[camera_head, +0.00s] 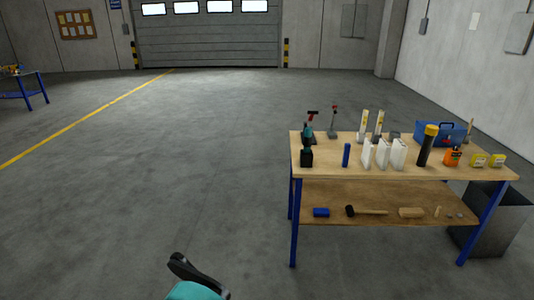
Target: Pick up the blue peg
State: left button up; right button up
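A blue peg (346,155) stands upright on the top of the wooden workbench (326,172) at the right, near its front edge. It stands between a dark teal-and-black tool (307,150) on its left and several white containers (383,154) on its right. Part of my own arm, teal and black, shows at the bottom edge left of centre, far from the peg.
The lower shelf holds a blue item (321,212) and a mallet (366,211). A grey bin (497,222) stands at right. Floor left of the bench is clear.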

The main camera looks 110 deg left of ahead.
aim_at(346, 151)
jog(key=j+u, duration=0.15)
jog(key=u, duration=2.5)
jog(key=i+u, duration=0.25)
jog(key=i+j+u, duration=0.1)
jog(key=u, duration=0.15)
jog(key=i+z, duration=0.1)
jog(key=i, duration=0.35)
jog(key=i+j+z, duration=0.1)
jog(key=i, duration=0.4)
jog(key=i+j+z, duration=0.1)
jog(key=i, duration=0.35)
jog(key=j, duration=0.1)
